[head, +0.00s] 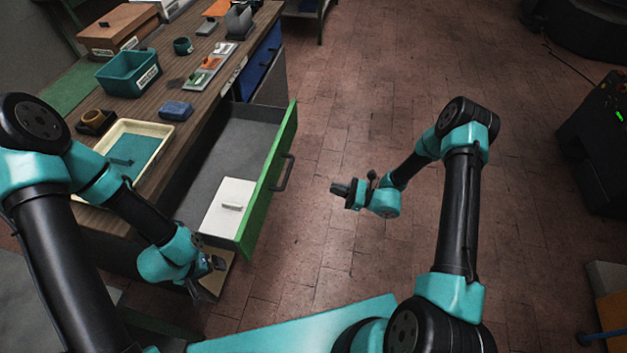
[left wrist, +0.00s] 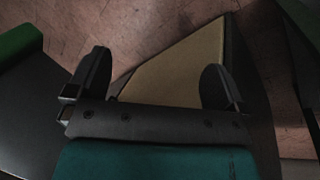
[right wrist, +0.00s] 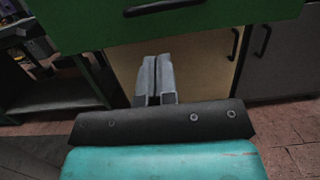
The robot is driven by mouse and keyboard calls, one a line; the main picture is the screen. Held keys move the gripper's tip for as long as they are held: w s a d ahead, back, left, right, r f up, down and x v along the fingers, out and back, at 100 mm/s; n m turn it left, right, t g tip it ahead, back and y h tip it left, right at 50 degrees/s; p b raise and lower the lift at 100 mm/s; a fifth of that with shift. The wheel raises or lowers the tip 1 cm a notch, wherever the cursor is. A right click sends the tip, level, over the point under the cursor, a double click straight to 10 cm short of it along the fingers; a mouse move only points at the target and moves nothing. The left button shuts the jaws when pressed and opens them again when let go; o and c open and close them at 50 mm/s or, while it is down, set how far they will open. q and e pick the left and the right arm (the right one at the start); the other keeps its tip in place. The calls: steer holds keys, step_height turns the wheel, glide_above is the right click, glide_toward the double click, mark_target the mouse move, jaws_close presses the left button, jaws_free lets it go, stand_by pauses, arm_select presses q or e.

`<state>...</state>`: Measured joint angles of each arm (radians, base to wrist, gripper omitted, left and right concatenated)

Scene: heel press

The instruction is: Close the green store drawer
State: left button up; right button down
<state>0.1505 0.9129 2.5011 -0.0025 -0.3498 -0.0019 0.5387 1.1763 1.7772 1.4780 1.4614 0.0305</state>
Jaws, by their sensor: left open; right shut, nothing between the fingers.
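The green store drawer (head: 273,178) is pulled out from the bench, its grey inside open to view with a white box (head: 229,207) in the near corner. Its dark handle (head: 283,172) is on the green front and also shows in the right wrist view (right wrist: 165,6). My right gripper (head: 337,189) is shut and empty, out in front of the drawer and apart from the handle. In the right wrist view its fingers (right wrist: 155,80) point below the green front. My left gripper (head: 212,277) is open and empty, low by the drawer's near side; its fingers show in the left wrist view (left wrist: 157,80).
The wooden bench top (head: 176,136) holds a cream tray (head: 159,138), a teal bin (head: 128,73), a blue block (head: 175,110) and other small items. A pale cabinet door (right wrist: 205,65) is below the drawer. The brick floor before the drawer is clear.

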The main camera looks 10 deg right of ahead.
steer(key=x, duration=1.3)
steer(key=shift+a, duration=0.3)
steer(key=shift+w, duration=0.15)
